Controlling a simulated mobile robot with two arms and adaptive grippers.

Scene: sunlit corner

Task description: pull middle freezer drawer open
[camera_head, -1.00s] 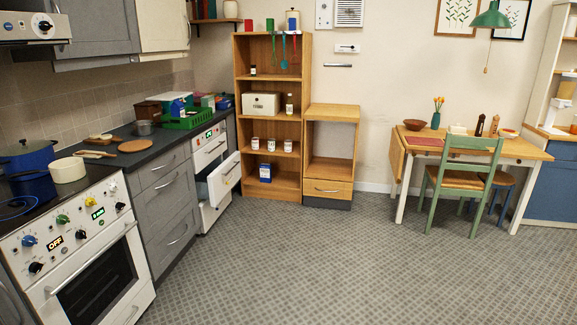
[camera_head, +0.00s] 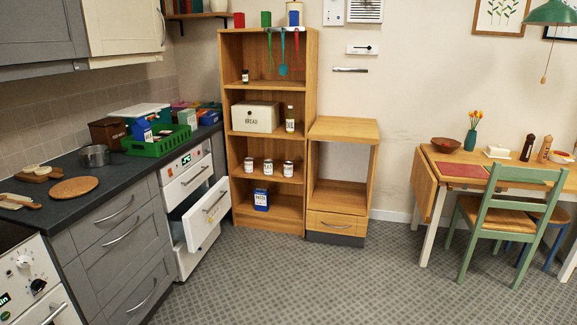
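The white freezer unit (camera_head: 186,174) stands under the dark counter, left of the wooden shelf unit. It has a control panel with a green display at its top. Its middle drawer (camera_head: 207,214) is pulled partway out, with its white front standing clear of the unit and a bar handle on it. A dark gap shows behind the drawer front; the inside is mostly hidden. The top drawer front (camera_head: 187,180) looks closed. The lower part of the unit is partly hidden behind the open drawer. Neither of my grippers is in view.
Grey drawers (camera_head: 117,236) and the oven (camera_head: 30,290) line the left. The wooden shelf unit (camera_head: 226,125) and a small wooden cabinet (camera_head: 337,221) stand right of the freezer. A table (camera_head: 428,178) and green chair (camera_head: 496,215) are at right. The middle floor is clear.

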